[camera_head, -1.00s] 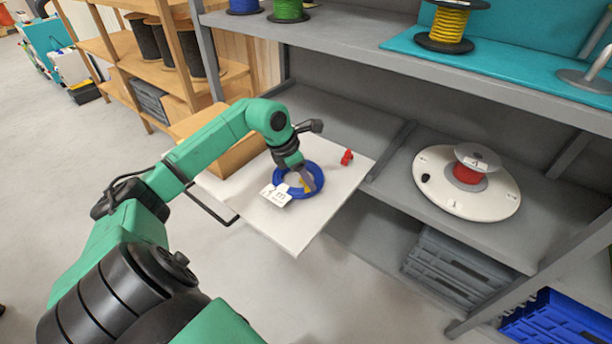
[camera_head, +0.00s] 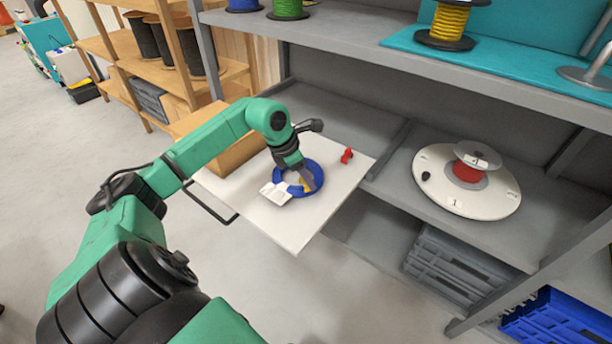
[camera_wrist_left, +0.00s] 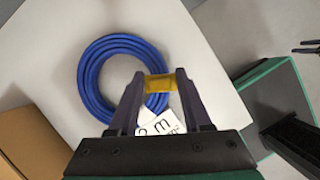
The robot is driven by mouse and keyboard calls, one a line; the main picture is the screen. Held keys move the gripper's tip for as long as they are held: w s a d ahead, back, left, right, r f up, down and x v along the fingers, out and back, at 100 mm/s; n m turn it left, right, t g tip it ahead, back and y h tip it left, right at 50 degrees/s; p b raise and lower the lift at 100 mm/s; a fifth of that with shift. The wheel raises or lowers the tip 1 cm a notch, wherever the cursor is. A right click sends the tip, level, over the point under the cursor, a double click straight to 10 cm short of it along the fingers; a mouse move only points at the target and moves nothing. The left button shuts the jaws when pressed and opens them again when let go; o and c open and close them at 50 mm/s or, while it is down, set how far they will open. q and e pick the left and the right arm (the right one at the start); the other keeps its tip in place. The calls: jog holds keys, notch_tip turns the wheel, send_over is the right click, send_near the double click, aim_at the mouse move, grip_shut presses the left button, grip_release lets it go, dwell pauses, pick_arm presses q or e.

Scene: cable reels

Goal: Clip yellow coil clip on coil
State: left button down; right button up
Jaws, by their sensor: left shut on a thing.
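A blue cable coil (camera_head: 313,166) lies flat on a white board (camera_head: 296,226). The coil also shows in the left wrist view (camera_wrist_left: 92,73). My left gripper (camera_head: 309,187) points down over the coil's near side. In the left wrist view the left gripper (camera_wrist_left: 158,85) is shut on a yellow clip (camera_wrist_left: 158,83), which lies across the coil's right side. I cannot tell whether the clip encloses the cable strands. A white label (camera_head: 276,193) sits at the coil's left edge in the head view.
A small red object (camera_head: 346,156) lies on the board right of the coil. A cardboard box (camera_head: 228,158) stands at its left. A white disc with a red reel (camera_head: 467,180) rests on the grey shelf at right. Reels stand on the upper shelf.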

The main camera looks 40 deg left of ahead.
pick_arm(q)
jog(key=shift+f, duration=0.1)
jog(key=shift+f+b, duration=0.45)
jog(key=shift+f, duration=0.05)
jog(key=shift+f, duration=0.15)
dwell(0.3)
jog(key=shift+f+b, duration=0.4)
jog(key=shift+b, duration=0.05)
grip_release()
dwell(0.4)
